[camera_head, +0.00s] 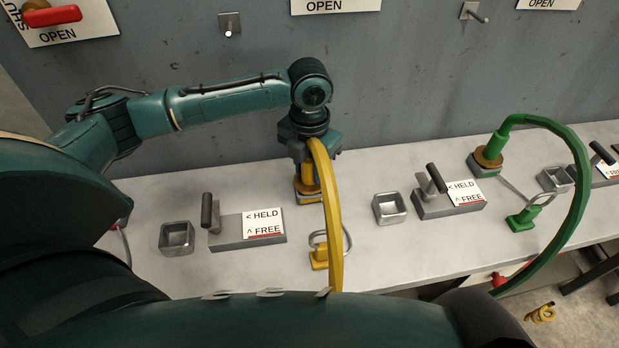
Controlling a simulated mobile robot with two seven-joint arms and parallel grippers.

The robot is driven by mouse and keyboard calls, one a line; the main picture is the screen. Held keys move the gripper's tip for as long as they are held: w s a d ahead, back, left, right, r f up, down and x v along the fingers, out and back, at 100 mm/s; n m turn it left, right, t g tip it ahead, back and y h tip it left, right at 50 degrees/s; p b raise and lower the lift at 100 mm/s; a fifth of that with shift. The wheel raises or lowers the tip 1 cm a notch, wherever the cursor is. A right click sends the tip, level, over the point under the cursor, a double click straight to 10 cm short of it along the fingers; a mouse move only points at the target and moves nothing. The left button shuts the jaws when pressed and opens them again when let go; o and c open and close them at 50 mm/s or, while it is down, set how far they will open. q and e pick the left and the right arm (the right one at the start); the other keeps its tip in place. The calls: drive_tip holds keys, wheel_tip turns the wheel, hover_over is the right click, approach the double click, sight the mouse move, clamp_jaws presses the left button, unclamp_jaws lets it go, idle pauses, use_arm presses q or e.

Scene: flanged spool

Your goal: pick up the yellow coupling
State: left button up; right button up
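The yellow coupling (306,186) stands at the back of the pale bench, on a brown and yellow base. A thick yellow hose (331,215) arches from it toward the front of the bench and covers part of it. My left gripper (308,160) points down right over the coupling's top. Its fingertips are hidden behind the hose and the gripper body, so I cannot tell whether they touch or grip the coupling. My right gripper is not in view.
A lever block with a HELD/FREE label (248,230) and a metal cup (177,238) stand left of the hose. Another cup (389,208) and lever block (447,200) stand right. A green hose (579,190) arches farther right. The grey wall (400,90) rises close behind.

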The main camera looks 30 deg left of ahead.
use_arm(q)
drive_tip(key=c, duration=0.5)
drive_tip(key=shift+r, duration=0.1)
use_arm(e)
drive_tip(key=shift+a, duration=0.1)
